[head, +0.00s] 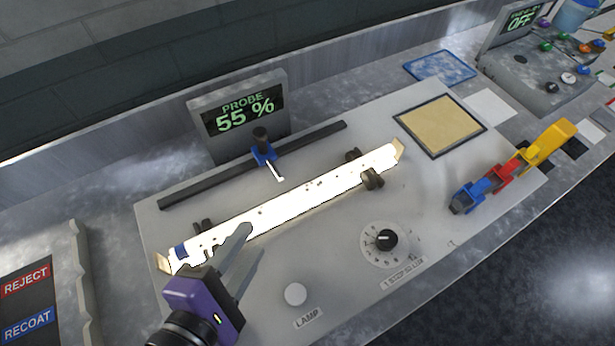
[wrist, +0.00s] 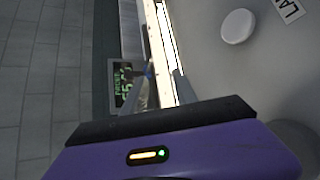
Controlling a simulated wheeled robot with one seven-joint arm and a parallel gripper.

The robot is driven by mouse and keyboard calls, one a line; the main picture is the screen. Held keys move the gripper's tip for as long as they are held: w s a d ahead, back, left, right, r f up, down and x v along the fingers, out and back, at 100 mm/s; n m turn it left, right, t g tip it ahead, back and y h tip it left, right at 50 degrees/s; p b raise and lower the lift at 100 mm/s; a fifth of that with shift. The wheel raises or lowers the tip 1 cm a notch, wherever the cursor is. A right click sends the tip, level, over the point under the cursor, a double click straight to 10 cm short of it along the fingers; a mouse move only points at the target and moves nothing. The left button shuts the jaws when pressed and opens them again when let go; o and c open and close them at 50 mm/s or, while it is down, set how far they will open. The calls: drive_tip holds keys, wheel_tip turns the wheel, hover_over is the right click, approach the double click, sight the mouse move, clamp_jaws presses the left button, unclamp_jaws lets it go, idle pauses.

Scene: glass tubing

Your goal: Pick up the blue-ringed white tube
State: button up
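The white tube (head: 300,197) glows brightly and lies slantwise on dark roller supports on the grey bench unit. Its blue ring (head: 181,251) is near its left end, and small dark specks mark its middle. My purple gripper (head: 246,243) is at the tube's left part, just right of the blue ring. Its two grey fingers are apart. In the wrist view, the bright tube (wrist: 166,45) runs up from between the spread fingertips of my gripper (wrist: 167,82). I cannot tell whether either finger touches it. The blue ring is not clear there.
A probe display (head: 240,112) reading 55 % stands behind the tube, with a blue probe slide (head: 264,153) on a dark rail. A lamp button (head: 295,293) and dial (head: 386,240) are in front. Coloured clamps (head: 510,170) and a tan pad (head: 440,124) are at right.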

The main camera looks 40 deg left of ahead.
sight(271, 213)
drive_tip(key=shift+w+f, duration=0.2)
drive_tip(key=shift+w, duration=0.6)
drive_tip(key=x, duration=0.6)
drive_tip(key=shift+w+a+f+p, duration=0.2)
drive_tip(key=shift+w+f+p, duration=0.05)
drive_tip(key=shift+p, duration=0.15)
clamp_jaws()
